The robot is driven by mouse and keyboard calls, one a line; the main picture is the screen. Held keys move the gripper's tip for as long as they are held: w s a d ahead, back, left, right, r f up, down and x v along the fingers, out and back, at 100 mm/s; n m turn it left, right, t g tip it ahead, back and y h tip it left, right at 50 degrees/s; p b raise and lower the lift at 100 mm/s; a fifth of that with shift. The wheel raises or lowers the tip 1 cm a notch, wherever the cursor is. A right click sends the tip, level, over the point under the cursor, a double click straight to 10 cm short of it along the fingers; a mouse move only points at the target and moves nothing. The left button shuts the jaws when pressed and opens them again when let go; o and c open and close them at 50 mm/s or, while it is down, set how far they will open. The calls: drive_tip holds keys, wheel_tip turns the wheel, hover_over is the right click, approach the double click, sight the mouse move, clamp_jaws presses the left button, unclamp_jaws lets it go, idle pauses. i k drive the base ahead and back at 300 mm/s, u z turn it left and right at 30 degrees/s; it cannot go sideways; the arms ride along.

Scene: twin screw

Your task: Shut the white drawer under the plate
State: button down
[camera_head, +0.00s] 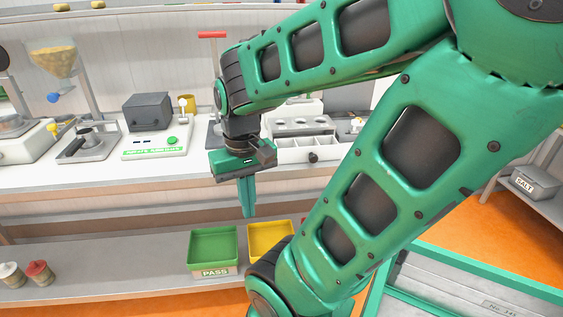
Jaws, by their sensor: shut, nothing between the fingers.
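The white drawer (295,156) is on the counter at centre right, with a dark round knob on its front. It stands out, and its divided inside shows from above. The pale plate (300,124) with several round holes is above and behind it. My gripper (248,214) points down with its green fingers together and empty. In the picture it is left of the drawer and lower, over the counter's front edge. My arm covers part of the area right of the drawer.
A green PASS tray (213,249) and a yellow tray (270,238) sit on the lower shelf below my gripper. A white scale-like device (157,141) and a dark box (147,112) stand to the left. The counter's front strip (120,178) is clear.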

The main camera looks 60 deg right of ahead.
sight(311, 149)
drive_tip(key=u, duration=0.4)
drive_tip(key=k, duration=0.8)
drive_tip(key=z, duration=2.55)
